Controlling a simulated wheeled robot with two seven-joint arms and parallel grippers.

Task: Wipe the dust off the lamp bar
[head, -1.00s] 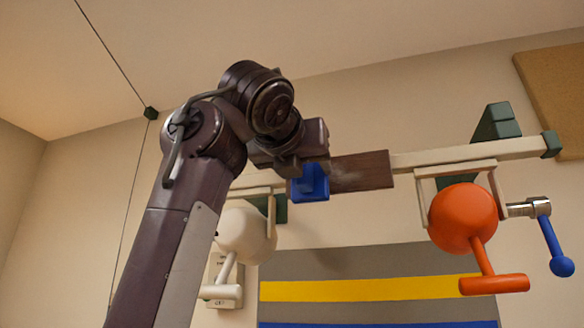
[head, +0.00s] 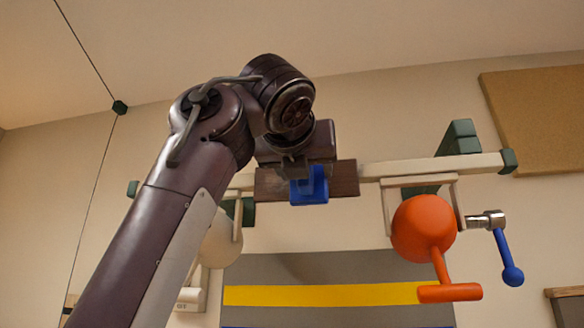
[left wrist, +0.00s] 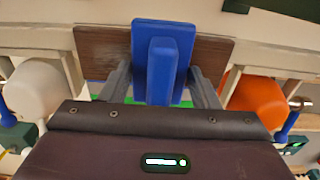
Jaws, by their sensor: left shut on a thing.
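The lamp bar (head: 405,168) is a long cream bar with green end caps, high on the wall. A dark brown wooden panel (head: 345,180) sits on its middle and also shows in the left wrist view (left wrist: 105,52). My left gripper (head: 302,172) is shut on the handle of a blue wiping block (head: 310,192). In the left wrist view the block (left wrist: 162,60) lies over the middle of the panel, seemingly against it, between my left gripper's fingers (left wrist: 162,88). No pale dust stands out on the visible panel; the part behind the block is hidden. My right gripper is not in view.
A white lamp (head: 222,243) hangs left of the panel, partly behind my arm. An orange lamp (head: 425,228) hangs to the right, beside a blue-handled lever (head: 507,255). A corkboard (head: 535,120) is at upper right. A striped panel (head: 330,295) is below.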

